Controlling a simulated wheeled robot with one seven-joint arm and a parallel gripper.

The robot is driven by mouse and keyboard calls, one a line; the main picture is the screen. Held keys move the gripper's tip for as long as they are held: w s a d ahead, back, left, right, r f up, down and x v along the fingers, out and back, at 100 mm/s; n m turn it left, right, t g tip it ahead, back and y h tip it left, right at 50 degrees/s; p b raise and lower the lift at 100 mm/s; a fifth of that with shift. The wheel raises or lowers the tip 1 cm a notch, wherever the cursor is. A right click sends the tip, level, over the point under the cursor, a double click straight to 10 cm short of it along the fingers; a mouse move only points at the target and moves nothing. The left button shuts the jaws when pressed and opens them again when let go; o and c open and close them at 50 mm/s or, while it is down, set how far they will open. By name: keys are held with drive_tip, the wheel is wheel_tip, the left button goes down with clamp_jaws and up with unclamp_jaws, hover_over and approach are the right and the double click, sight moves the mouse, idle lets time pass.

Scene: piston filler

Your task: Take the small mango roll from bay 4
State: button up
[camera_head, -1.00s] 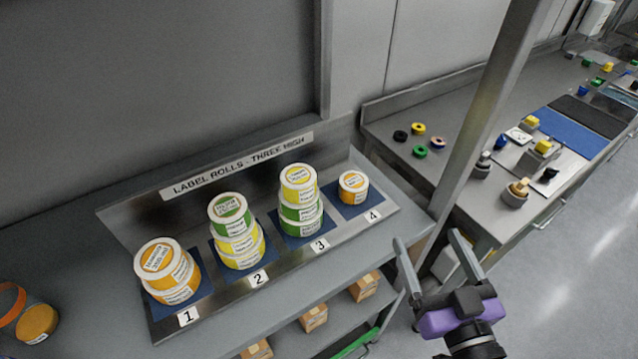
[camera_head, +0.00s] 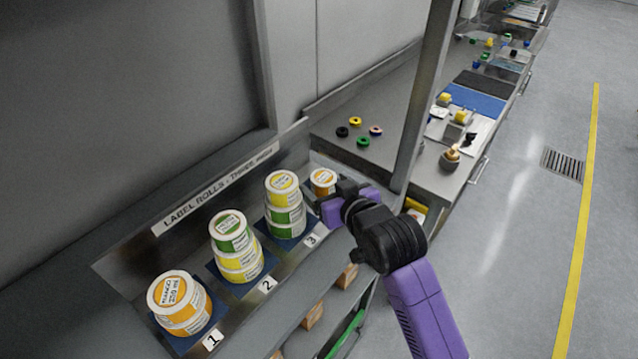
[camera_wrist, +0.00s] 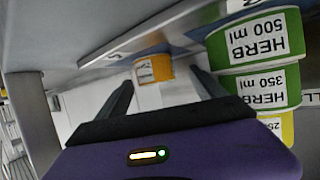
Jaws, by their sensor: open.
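The small mango roll (camera_head: 323,180), orange with a white top, stands alone in bay 4 at the right end of the label-roll rack (camera_head: 152,283). My gripper (camera_head: 330,203) is low in front of bay 4 and hides its number and the roll's lower part in the head view. In the wrist view, which is upside down, the roll (camera_wrist: 153,69) shows between and beyond the two open fingers. My gripper (camera_wrist: 163,88) is empty, and I see no finger touching the roll.
The bay 3 stack (camera_head: 286,214), green rolls with a yellow one on top, stands close beside bay 4. It fills one side of the wrist view (camera_wrist: 257,88). A post (camera_head: 424,100) rises right of the rack. Bays 1 and 2 hold stacks.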

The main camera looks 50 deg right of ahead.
sight(319, 174)
drive_tip(key=x, duration=0.3)
drive_tip(key=p+x, duration=0.1)
drive_tip(key=x, duration=0.2)
drive_tip(key=shift+w+d+r, duration=0.1)
drive_tip(key=shift+w+d, duration=0.1)
drive_tip(key=shift+d, duration=0.25)
drive_tip(key=shift+c, duration=0.5)
drive_tip(key=c, duration=1.5)
drive_tip(key=shift+o, duration=0.2)
